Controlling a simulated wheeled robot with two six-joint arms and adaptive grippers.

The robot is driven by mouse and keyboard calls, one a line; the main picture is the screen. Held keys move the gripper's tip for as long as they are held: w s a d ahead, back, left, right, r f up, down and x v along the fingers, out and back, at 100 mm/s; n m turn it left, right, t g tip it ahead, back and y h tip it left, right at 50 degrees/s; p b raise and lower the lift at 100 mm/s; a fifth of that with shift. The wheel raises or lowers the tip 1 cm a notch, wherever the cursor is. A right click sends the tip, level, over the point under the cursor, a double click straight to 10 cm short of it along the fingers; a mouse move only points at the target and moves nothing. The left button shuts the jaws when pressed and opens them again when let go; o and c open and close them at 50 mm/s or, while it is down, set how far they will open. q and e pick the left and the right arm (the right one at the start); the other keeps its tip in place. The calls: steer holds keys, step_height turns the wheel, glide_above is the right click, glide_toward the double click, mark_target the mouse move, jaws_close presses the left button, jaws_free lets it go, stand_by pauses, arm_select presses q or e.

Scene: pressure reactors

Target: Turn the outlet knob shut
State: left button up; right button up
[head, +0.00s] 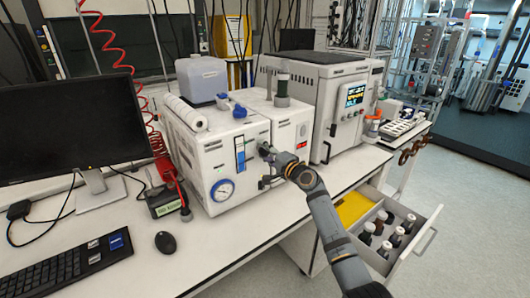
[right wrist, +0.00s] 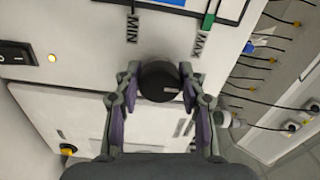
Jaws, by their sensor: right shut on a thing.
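The outlet knob (right wrist: 158,82) is a round black knob on the white front panel of a bench unit (head: 205,150). In the right wrist view it sits between a MIN label on the left and a MAX label on the right. A small pale mark shows on its lower part. My right gripper (right wrist: 160,71) is shut on the knob, with one finger on each side. In the head view my right gripper (head: 267,152) is against the unit's front and mostly hides the knob. My left gripper is not in view.
A round blue-rimmed gauge (head: 222,190) is on the panel left of my arm. An open drawer (head: 412,232) holding several dark bottles juts out to the right of my forearm. A monitor (head: 70,122) and keyboard (head: 75,268) stand left. The bench front is mostly clear.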

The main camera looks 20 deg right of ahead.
steer(key=shift+f, duration=0.1)
steer(key=o, duration=1.2)
steer(key=shift+c, duration=0.2)
steer(key=v, duration=1.2)
